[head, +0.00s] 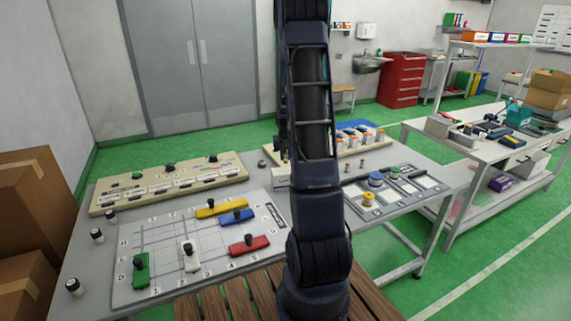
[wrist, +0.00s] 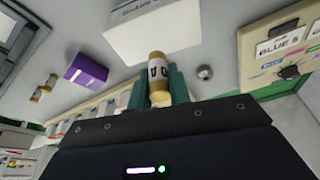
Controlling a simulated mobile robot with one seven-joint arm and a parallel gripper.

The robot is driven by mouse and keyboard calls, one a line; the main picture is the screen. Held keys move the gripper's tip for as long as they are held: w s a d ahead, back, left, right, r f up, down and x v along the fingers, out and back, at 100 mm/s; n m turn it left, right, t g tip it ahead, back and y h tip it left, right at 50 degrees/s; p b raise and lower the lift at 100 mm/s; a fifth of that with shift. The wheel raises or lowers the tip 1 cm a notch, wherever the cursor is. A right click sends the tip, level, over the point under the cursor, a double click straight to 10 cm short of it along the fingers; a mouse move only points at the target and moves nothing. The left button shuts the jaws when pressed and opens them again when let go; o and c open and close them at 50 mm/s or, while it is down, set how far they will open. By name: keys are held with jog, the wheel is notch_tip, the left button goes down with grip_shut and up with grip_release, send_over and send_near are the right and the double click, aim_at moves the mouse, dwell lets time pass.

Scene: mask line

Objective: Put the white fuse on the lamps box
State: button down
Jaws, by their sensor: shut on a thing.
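My gripper (wrist: 159,84) is shut on a small upright fuse (wrist: 158,70) with gold ends and a white band bearing dark marks. Its green fingers stand on either side of the fuse. Beyond the fuse in the wrist view is a white box (wrist: 160,30) with blue print, only partly in frame; I cannot read a full name on it. The fuse overlaps the box's edge in the picture; I cannot tell whether they touch.
A round metal knob (wrist: 205,72) is close to the fingers. A labelled switch panel (head: 170,182) and a gridded board with coloured blocks (head: 165,225) cover the table's left.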

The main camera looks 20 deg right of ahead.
aim_at(286, 160)
jog(key=shift+f, duration=1.9)
jog(key=shift+f, duration=0.15)
jog(key=c, duration=1.3)
grip_release()
